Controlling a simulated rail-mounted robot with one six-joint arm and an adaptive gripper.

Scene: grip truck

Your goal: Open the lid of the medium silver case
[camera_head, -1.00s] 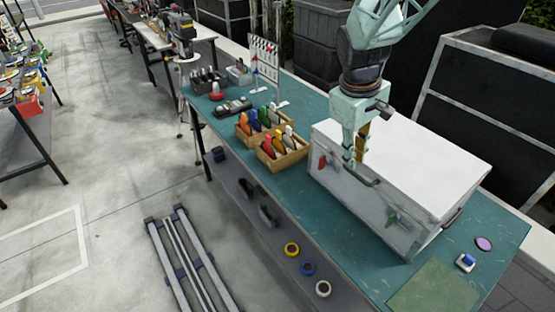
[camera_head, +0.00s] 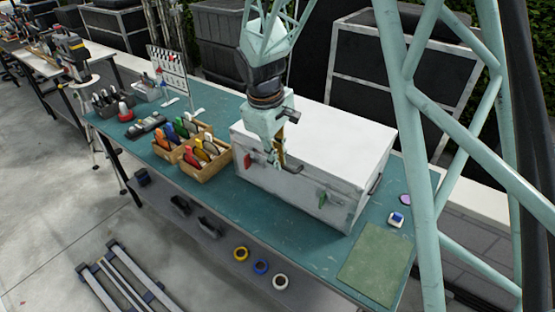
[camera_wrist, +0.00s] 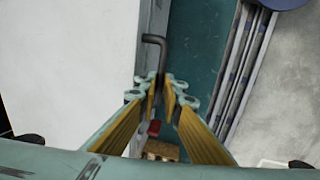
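The silver case (camera_head: 345,135) stands on the teal table with its lid down. A dark bar handle (camera_head: 293,167) is on its front face, with a red latch (camera_head: 247,160) to the left and a green latch (camera_head: 322,199) to the right. My gripper (camera_head: 281,158) points down at the front face by the handle. Contact is unclear.
Wooden boxes (camera_head: 208,170) of coloured items stand left of the case. A green mat (camera_head: 375,268) and a small blue-white item (camera_head: 396,219) lie to the right. Tape rolls (camera_head: 260,267) sit on the lower shelf.

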